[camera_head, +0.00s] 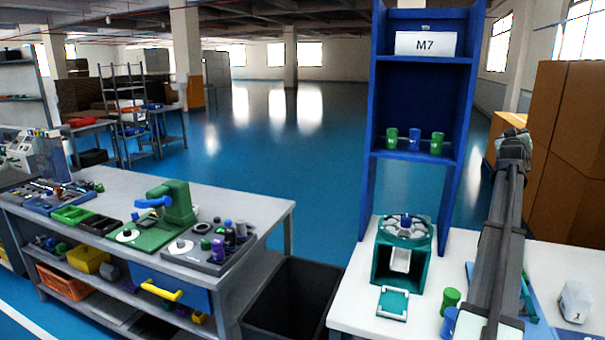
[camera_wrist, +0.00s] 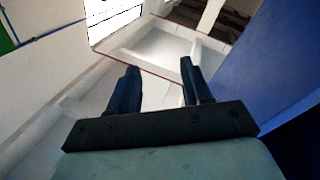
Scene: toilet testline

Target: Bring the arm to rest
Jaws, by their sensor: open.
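My arm (camera_head: 498,230) rises from the lower right of the head view, above the right white table, to the right of the blue shelf. My gripper (camera_wrist: 158,68) shows in the wrist view with its two dark fingers spread apart. Nothing is between the fingers. Beyond them are a wall, a bright window (camera_wrist: 108,15) and ceiling parts, so the gripper faces away from the tables. A blue panel (camera_wrist: 265,60) fills the right side of the wrist view. In the head view I cannot make out the fingers.
The blue shelf (camera_head: 376,110) marked M7 holds green and blue cups. A teal fixture (camera_head: 385,262), a green cup (camera_head: 449,299) and a white device (camera_head: 575,301) stand on the white table (camera_head: 352,295). Cardboard boxes (camera_head: 565,150) are stacked behind at right. A black bin (camera_head: 290,300) stands between the tables.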

